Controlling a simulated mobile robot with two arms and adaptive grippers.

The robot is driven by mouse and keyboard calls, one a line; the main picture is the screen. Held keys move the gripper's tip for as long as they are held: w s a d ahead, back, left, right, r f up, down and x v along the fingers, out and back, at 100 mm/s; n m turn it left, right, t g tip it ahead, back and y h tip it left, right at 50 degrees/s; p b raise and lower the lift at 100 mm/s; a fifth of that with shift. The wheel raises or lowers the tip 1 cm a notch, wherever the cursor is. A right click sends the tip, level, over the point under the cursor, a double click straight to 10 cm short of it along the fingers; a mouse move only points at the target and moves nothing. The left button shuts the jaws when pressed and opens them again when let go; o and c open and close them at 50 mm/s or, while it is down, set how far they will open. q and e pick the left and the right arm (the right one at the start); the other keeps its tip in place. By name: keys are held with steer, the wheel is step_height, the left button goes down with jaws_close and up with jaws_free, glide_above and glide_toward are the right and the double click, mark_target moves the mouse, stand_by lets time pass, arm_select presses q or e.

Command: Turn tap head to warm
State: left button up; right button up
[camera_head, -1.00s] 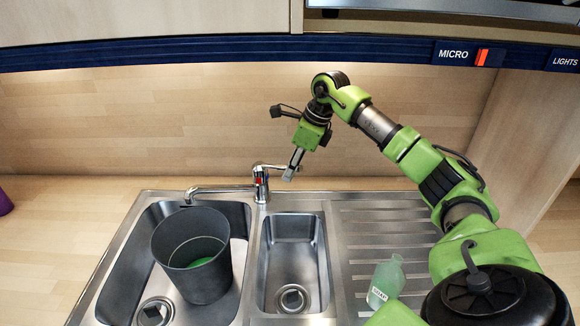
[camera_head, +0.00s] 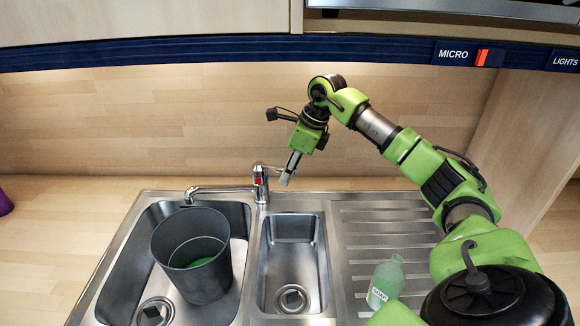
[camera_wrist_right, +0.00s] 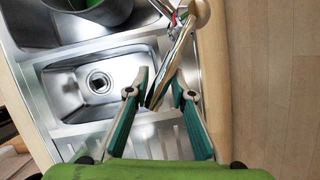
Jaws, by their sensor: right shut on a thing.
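The chrome tap (camera_head: 261,186) stands behind the sink, with its spout over the left basin and a red and blue mark on its body. Its lever handle points right, towards my right gripper (camera_head: 285,181). In the right wrist view the tap's lever (camera_wrist_right: 170,62) runs down between the two fingers of my right gripper (camera_wrist_right: 161,92). The gripper is shut on the lever's end. The exact contact is small and hard to see in the head view. My left gripper is out of view.
A dark grey bucket (camera_head: 170,241) with something green inside stands in the left basin. The small right basin (camera_head: 291,250) is empty. A pale green bottle (camera_head: 386,281) stands on the ribbed drainer (camera_head: 385,215). The wooden back wall (camera_head: 200,120) is close behind the tap.

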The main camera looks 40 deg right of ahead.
steer(key=shift+a+f, duration=0.1)
steer(key=shift+a, duration=0.15)
steer(key=shift+o, duration=0.7)
steer(key=shift+s+a, duration=0.1)
steer(key=shift+a, duration=0.6)
steer(key=shift+o, duration=0.6)
steer(key=shift+a, duration=0.55)
steer(key=o, duration=1)
steer(key=shift+a, duration=0.1)
steer(key=shift+o, duration=0.7)
